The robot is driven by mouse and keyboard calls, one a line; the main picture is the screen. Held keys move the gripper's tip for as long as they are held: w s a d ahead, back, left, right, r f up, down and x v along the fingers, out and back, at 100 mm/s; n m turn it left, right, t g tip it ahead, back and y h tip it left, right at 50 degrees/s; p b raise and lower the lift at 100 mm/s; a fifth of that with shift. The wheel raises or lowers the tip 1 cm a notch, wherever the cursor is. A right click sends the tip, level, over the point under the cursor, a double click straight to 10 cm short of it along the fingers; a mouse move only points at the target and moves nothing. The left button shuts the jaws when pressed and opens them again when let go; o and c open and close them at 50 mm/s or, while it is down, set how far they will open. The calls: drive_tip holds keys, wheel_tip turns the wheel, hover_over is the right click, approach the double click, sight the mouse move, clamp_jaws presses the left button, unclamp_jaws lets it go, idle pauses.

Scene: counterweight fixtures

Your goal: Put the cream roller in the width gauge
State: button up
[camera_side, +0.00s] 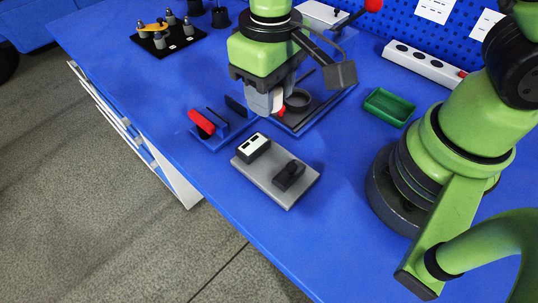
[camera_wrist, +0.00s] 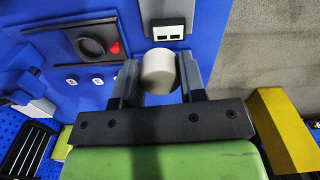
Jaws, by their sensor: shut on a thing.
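The cream roller (camera_wrist: 158,72) is a short, pale cylinder held between the two fingertips of my gripper (camera_wrist: 160,84). In the side view my gripper (camera_side: 266,102) points down above the blue table, its fingers partly hiding the roller. It is left of a dark ring (camera_side: 298,99) on a blue-edged base. No label marks the width gauge. One candidate is the small blue fixture (camera_side: 222,133) with upright dark plates and a red part, left of my gripper. Another is the grey plate (camera_side: 272,184) with a two-window block (camera_side: 251,147) and a black block (camera_side: 289,175).
A green tray (camera_side: 389,107) lies to the right. A white strip with dark round holes (camera_side: 424,65) stands behind it. A black board with several grey pegs (camera_side: 166,38) is at the back left. Bare table lies between the grey plate and green tray.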

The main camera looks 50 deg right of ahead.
approach(268, 162)
drive_tip(key=shift+s, duration=0.1)
drive_tip(key=shift+f, duration=2.65)
drive_tip(key=shift+f, duration=0.15)
drive_tip(key=shift+f, duration=0.5)
drive_tip(key=o, duration=0.9)
drive_tip(key=shift+o, duration=0.2)
drive_tip(key=shift+r, duration=0.15)
